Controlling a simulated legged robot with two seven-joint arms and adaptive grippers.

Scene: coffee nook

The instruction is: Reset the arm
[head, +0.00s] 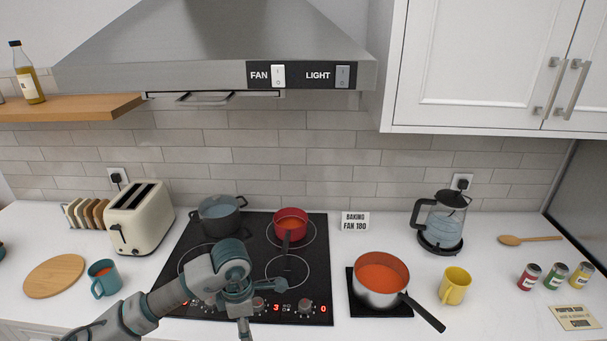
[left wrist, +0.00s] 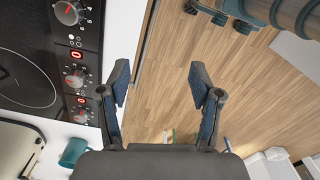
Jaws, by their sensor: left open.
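My left arm reaches in from the left in the head view. My left gripper (head: 264,308) is over the front edge of the black cooktop (head: 212,312), by its knobs. In the left wrist view the left gripper (left wrist: 161,75) is open, with its two fingers wide apart and nothing between them. Wooden floor shows below it, and the cooktop (left wrist: 30,70) with its knobs lies to the left. My right gripper does not show in the head view.
On the cooktop stand a dark pot (head: 219,217) and a red saucepan (head: 291,222). A steel pan (head: 372,297) of orange liquid and a yellow mug (head: 454,286) stand to the right. A toaster (head: 140,217) and teal mug (head: 105,280) are left. A range hood (head: 170,70) hangs above.

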